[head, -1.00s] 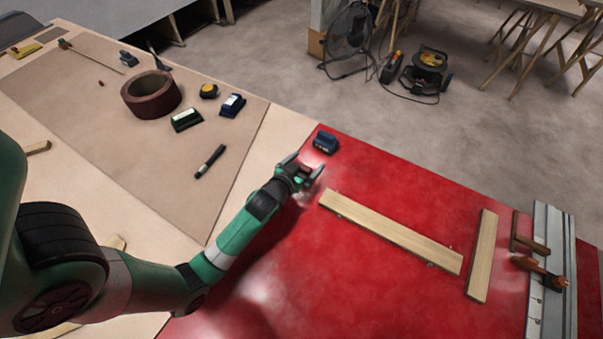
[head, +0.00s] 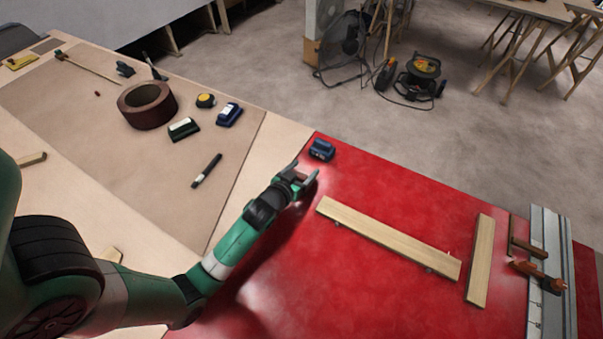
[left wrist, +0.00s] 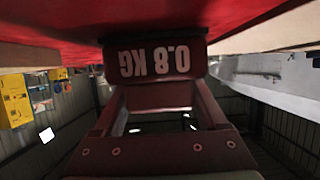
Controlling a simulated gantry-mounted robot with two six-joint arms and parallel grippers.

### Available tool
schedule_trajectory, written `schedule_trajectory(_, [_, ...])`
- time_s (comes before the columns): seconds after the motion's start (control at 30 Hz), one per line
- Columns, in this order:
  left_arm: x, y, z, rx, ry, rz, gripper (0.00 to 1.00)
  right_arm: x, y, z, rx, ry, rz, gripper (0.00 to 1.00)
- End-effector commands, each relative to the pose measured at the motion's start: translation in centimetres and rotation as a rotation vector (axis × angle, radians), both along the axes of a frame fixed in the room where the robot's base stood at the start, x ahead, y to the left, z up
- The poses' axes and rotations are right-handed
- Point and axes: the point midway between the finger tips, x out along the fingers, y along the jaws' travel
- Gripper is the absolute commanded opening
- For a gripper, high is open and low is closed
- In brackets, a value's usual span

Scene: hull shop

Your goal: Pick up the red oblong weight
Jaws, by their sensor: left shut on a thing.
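The red oblong weight (left wrist: 155,62), dark red with white "0.8 KG" lettering that reads upside down, sits between the fingers in the left wrist view. My left gripper (head: 303,178) is shut on it, low over the far left part of the red surface. My right gripper is in neither view.
A blue block-like item (head: 321,150) stands just beyond the left gripper. A long wooden strip (head: 388,238) lies to its right, and a shorter strip (head: 481,260) farther right. A tape roll (head: 147,106) and small tools lie on the brown board. The red surface between is clear.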

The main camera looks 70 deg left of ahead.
Motion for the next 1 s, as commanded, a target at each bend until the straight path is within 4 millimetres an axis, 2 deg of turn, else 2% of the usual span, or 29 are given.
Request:
schedule_trajectory(0.27, [0.1, 0.1, 4.0, 0.005, -0.009, -0.001, 0.0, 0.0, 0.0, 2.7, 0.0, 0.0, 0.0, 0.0])
schedule_trajectory(0.37, [0.9, -1.4, 5.6, 0.005, -0.009, -0.007, 0.0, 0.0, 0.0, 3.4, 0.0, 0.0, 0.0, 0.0])
schedule_trajectory(0.57, [2.9, -5.2, 10.5, 0.004, -0.01, -0.01, 0.0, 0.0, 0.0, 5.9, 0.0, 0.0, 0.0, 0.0])
schedule_trajectory(0.63, [3.9, -7.1, 11.2, 0.005, -0.006, -0.011, 0.0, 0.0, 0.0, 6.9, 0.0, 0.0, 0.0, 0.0])
schedule_trajectory(0.67, [4.2, -7.8, 12.0, 0.004, -0.003, -0.01, 0.0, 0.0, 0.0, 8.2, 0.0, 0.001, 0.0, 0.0])
schedule_trajectory(0.8, [5.6, -10.4, 13.0, 0.003, -0.004, -0.007, 0.0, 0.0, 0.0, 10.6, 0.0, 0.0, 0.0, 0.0])
schedule_trajectory(1.0, [6.5, -12.1, 13.3, 0.003, -0.005, -0.002, 0.0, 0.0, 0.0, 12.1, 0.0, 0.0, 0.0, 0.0])
